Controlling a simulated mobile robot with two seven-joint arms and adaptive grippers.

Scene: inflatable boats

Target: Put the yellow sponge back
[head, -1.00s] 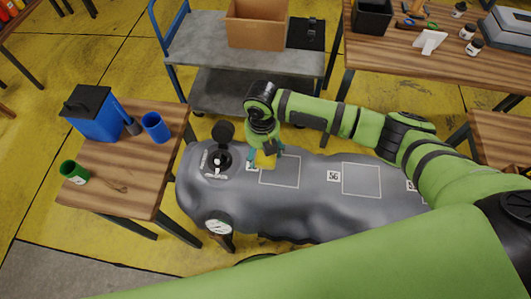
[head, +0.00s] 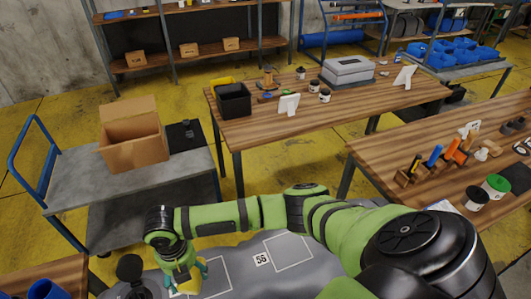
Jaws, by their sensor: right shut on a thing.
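The yellow sponge (head: 189,287) is between the teal fingers of my right gripper (head: 187,277), low in the head view. The gripper is shut on it and points down over the grey inflatable boat (head: 320,275), close to a pale outlined rectangle on the boat. I cannot tell whether the sponge touches the boat. My left gripper is out of view.
A cart with an open cardboard box (head: 133,140) stands at the left. The wooden table (head: 330,113) behind holds a black bin (head: 234,100), white stands and a grey case (head: 347,70). Another table at right holds a tool rack (head: 437,163) and jars. Yellow floor lies between.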

